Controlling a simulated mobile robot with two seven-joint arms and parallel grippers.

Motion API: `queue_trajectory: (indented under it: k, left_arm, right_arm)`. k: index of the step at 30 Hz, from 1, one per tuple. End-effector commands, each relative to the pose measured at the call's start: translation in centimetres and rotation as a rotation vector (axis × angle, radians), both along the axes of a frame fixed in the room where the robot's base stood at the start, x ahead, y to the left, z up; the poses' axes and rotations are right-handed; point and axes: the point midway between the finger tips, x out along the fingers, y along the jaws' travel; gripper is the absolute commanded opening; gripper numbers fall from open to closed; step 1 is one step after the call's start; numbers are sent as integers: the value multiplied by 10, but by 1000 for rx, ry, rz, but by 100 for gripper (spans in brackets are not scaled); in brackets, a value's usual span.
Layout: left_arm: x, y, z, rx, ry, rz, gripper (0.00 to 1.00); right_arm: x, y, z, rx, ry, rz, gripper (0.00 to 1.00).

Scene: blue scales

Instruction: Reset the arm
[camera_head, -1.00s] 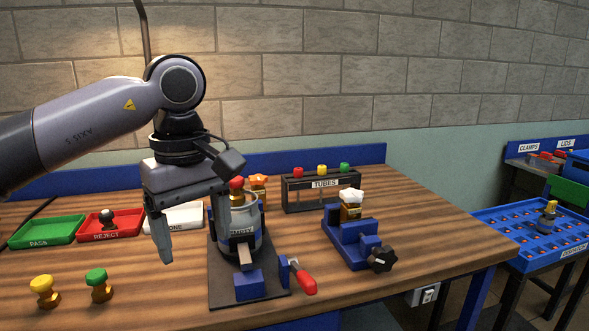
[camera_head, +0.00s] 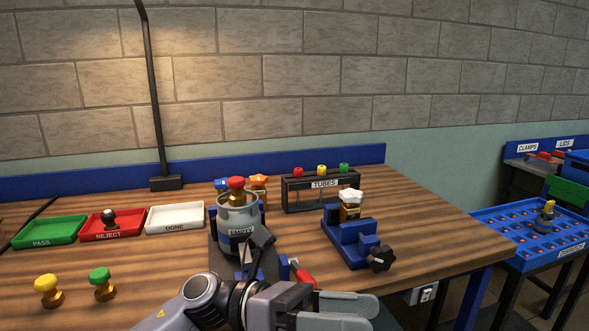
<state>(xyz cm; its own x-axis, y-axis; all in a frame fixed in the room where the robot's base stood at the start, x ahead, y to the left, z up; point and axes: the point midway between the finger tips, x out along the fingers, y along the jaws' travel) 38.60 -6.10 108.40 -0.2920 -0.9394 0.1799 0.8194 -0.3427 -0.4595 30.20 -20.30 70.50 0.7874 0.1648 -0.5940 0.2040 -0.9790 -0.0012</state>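My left gripper (camera_head: 358,312) is low at the bottom centre of the head view, in front of the table, with its fingers pointing right. Its two fingers are apart and nothing shows between them. The arm's lower links are cut off by the bottom edge. The gripper is in front of and below the metal pot marked EMPTY (camera_head: 239,214), which has a red-topped piece (camera_head: 236,184) above its rim. The wrist hides part of the pot's stand and of the red-handled clamp (camera_head: 303,274). My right gripper is not in view.
Green PASS (camera_head: 50,243), red REJECT (camera_head: 112,236) and white DONE (camera_head: 175,229) trays sit at left; REJECT holds a black-knobbed piece. Yellow (camera_head: 46,285) and green (camera_head: 99,276) knobs stand in front. A TUBES rack (camera_head: 324,184), a blue fixture (camera_head: 350,241) and a lamp post (camera_head: 155,100) stand farther back.

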Motion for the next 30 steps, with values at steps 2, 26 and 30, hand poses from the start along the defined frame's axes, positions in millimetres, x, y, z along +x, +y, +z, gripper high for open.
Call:
queue_trajectory:
  k: [2,26,30]
  left_arm:
    - [8,4,-1,-86,193,64,77]
    - [39,189,-245,-874,2126,700,77]
    - [-6,225,-306,-1033,2416,819,77]
  right_arm:
    - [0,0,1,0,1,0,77]
    - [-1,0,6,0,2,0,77]
    - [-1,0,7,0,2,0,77]
